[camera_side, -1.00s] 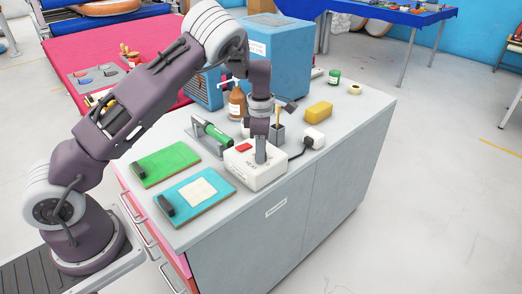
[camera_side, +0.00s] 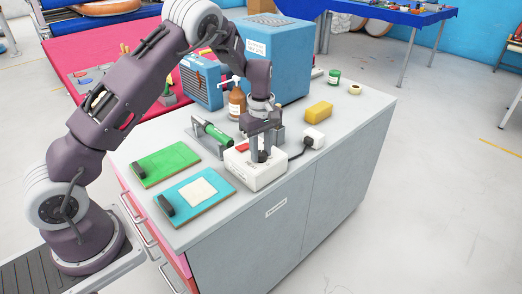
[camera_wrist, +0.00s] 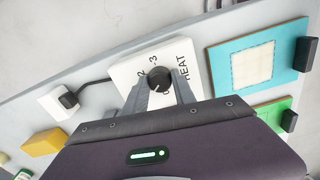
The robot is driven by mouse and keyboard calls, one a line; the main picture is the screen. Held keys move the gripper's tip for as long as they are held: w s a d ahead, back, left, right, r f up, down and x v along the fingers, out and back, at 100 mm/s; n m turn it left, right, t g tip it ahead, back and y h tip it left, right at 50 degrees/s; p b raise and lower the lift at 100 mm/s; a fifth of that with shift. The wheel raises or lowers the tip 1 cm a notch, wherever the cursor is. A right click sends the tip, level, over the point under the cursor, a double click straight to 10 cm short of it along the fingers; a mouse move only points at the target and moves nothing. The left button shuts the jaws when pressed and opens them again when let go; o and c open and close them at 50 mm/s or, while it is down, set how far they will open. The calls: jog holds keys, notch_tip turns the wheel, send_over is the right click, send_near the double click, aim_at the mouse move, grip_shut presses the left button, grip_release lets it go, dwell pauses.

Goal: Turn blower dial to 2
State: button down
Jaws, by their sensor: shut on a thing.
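The blower control is a white box (camera_side: 256,173) on the grey cabinet top, with a black dial (camera_side: 263,156) on its top. In the wrist view the dial (camera_wrist: 160,78) shows between my fingers, with printed "2", "3" and "HEAT" around it on the box (camera_wrist: 126,72). My gripper (camera_side: 261,153) points down over the box, its fingers on either side of the dial and shut on it. The dial's pointer and exact setting are too small to read. A red switch (camera_side: 242,147) is on the box, left of the gripper.
A black cord runs from the box to a white plug block (camera_side: 313,138). A yellow sponge (camera_side: 319,110), a brown bottle (camera_side: 237,104), a green-handled tool (camera_side: 213,132) and green (camera_side: 165,163) and teal (camera_side: 195,196) boards stand around. The cabinet's front right top is clear.

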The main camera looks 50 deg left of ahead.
jog(key=m, duration=0.9)
jog(key=shift+m, duration=2.3)
jog(key=c, duration=1)
grip_release()
jog(key=shift+c, duration=0.2)
jog(key=shift+r, duration=0.15)
